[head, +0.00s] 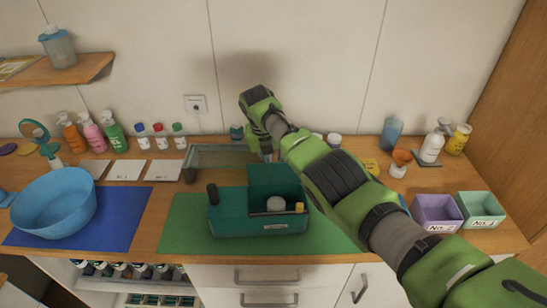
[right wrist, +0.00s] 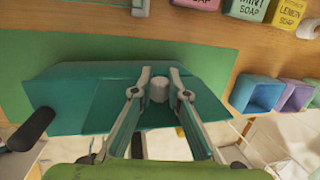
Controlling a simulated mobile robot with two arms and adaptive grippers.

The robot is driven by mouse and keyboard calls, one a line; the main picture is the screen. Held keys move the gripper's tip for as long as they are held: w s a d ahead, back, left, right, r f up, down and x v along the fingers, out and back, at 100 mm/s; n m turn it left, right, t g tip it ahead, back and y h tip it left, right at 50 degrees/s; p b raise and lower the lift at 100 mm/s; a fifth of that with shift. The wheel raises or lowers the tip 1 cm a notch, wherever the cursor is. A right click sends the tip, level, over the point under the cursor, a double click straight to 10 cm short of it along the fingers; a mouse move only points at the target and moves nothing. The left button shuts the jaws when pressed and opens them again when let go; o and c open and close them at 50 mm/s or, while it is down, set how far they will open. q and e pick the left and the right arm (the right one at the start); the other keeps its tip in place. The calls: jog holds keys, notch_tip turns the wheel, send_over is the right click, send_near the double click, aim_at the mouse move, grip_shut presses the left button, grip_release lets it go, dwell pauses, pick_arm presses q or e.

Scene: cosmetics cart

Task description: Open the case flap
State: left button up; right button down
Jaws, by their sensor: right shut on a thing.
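The teal case (head: 240,227) sits on a green mat (head: 180,238). Its flap (head: 275,177) stands raised along the back right of the case; the right compartment is uncovered, with a white round item (head: 276,204) and a yellow-topped item (head: 299,208) inside. My right gripper (head: 266,154) reaches down from behind and is shut on the flap's upper edge. In the right wrist view my gripper's fingers (right wrist: 160,74) are over the case (right wrist: 75,100), and the white item (right wrist: 159,89) shows between them. The exact contact is partly hidden. My left gripper is in neither view.
A clear tray (head: 200,159) is behind the case. A blue bowl (head: 55,203) stands left on a blue mat (head: 120,215). Purple (head: 436,213) and green (head: 481,211) bins stand right. Bottles line the wall.

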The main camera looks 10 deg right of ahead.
jog(key=shift+s+f, duration=0.2)
jog(key=shift+f, duration=0.05)
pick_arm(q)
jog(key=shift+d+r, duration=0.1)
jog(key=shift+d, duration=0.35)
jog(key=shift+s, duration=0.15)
pick_arm(e)
jog(key=shift+s, duration=0.15)
jog(key=c, duration=1.9)
grip_release()
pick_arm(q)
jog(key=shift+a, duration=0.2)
pick_arm(e)
jog(key=shift+w, duration=0.2)
jog(key=shift+r, duration=0.1)
jog(key=shift+r, duration=0.1)
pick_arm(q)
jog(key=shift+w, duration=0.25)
pick_arm(e)
jog(key=v, duration=1.1)
jog(key=shift+w+a+r, duration=0.1)
jog(key=shift+w+r, duration=0.05)
jog(key=shift+r, duration=0.25)
jog(key=shift+f, duration=0.1)
